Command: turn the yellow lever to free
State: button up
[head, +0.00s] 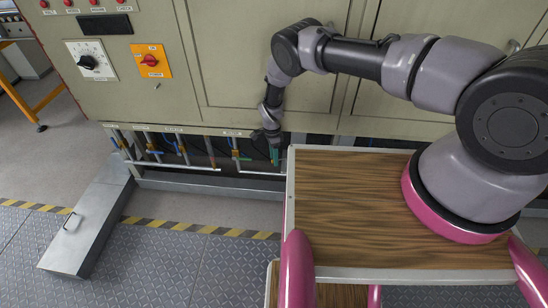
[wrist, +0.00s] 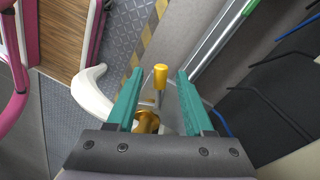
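In the wrist view the yellow lever (wrist: 160,77) is a short rounded grip on a thin metal arm above a brass-coloured fitting (wrist: 147,121). My gripper (wrist: 159,74) has two teal fingers spread apart. The lever's grip shows between the fingertips, with a gap on each side, and no finger seems to touch it. How far it lies beyond the tips is hard to tell. In the head view my gripper (head: 275,156) points down at the low opening under the cabinet. There the lever cannot be clearly made out. I cannot read any free marking.
A beige cabinet (head: 240,62) stands above the opening. Several small valves and pipes (head: 178,150) line it to the left. A white curved part (wrist: 92,98) lies left of the fingers. Blue and dark cables (wrist: 270,100) run on the right. A metal box (head: 88,232) sits on the floor.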

jog(key=shift+r, duration=0.1)
notch_tip(320, 180, up, 10)
dwell(0.4)
